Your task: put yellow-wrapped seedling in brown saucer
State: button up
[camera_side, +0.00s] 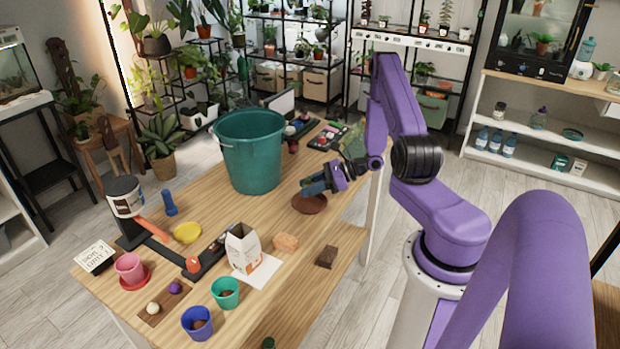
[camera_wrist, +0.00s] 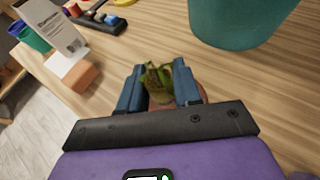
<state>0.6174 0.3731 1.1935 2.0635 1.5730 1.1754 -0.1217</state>
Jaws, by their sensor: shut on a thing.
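My gripper (camera_side: 318,184) is over the brown saucer (camera_side: 309,204) on the table, with its blue fingers just above the saucer in the side view. In the wrist view my gripper (camera_wrist: 159,82) is shut on a seedling (camera_wrist: 157,78), whose green leaves show between the two fingers. The seedling's yellow wrap is not clearly visible; the fingers hide its lower part. In the side view the fingers hide most of the seedling. I cannot tell whether its base touches the saucer.
A large teal bucket (camera_side: 251,155) stands close behind and left of my gripper. A milk-style carton (camera_side: 243,247), an orange block (camera_side: 286,242) and a dark brown block (camera_side: 326,257) are nearer the front.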

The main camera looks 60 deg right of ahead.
aim_at(310, 183)
jog(key=shift+f, duration=1.75)
jog(key=o, duration=1.1)
notch_tip(310, 183, up, 7)
jog(key=shift+f, duration=0.1)
